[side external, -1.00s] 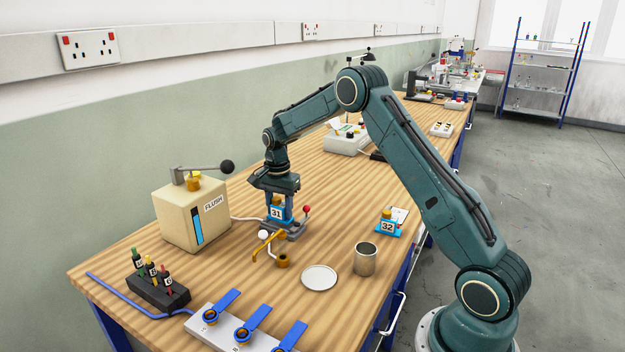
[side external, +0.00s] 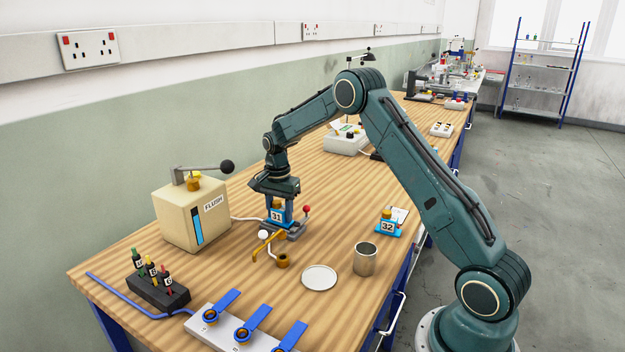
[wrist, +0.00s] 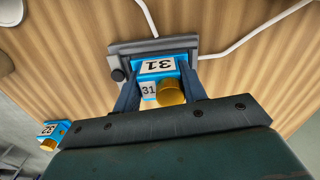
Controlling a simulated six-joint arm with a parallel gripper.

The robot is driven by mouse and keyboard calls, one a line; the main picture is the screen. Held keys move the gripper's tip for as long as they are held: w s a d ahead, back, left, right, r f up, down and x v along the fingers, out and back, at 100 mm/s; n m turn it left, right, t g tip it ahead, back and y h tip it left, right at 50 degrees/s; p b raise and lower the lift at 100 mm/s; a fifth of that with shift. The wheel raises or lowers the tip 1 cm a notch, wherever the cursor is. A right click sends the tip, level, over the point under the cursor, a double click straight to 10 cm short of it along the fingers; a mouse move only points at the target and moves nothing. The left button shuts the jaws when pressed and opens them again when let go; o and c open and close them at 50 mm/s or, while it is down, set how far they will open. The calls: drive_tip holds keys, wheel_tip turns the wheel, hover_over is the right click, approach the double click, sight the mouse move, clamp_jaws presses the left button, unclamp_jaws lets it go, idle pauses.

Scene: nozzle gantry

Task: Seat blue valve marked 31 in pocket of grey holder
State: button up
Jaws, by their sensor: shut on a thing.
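The blue valve marked 31 (side external: 276,217) is upright in my gripper (side external: 279,211), with a brass knob on it. In the wrist view the valve (wrist: 155,67) sits between the two fingers of my gripper (wrist: 161,74), which are shut on it. The grey holder (side external: 293,232) is directly under the valve; its grey body also shows around the valve in the wrist view (wrist: 125,48). The valve's lower end is at the holder, but the pocket is hidden, so I cannot tell how deep it sits.
A brass pipe fitting with a white knob (side external: 263,236) stands close in front of the holder. The beige FLUSH box (side external: 190,215) is to the left.

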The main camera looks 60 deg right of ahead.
drive_tip(key=shift+f, duration=0.3)
drive_tip(key=o, duration=1.2)
drive_tip(key=shift+r, duration=3.5)
